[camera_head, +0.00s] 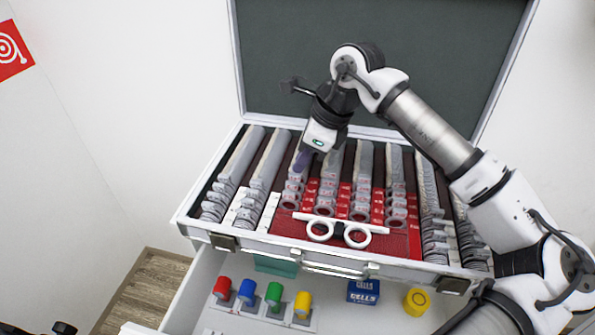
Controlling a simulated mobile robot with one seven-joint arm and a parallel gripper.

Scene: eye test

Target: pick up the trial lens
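An open trial lens case (188,228) holds several rows of trial lenses, packed on edge with grey-white tabs. Lenses with red-rimmed rings (358,215) stand in the middle rows. Clear or dark-rimmed lenses (212,212) stand at the left and more at the right. No single lens stands apart. My gripper (300,165) reaches down from the upper right over the back of a left-middle row. Its dark fingertips are small and close to the lens tabs. I cannot tell whether they touch a lens, or whether they are open or shut.
A white trial frame (339,231) lies at the case's front middle. The case's raised lid (290,60) stands behind my arm. Below, an open drawer (225,322) holds red, blue, green and yellow cylinders (262,297), a blue box (363,291) and a yellow round piece (417,301).

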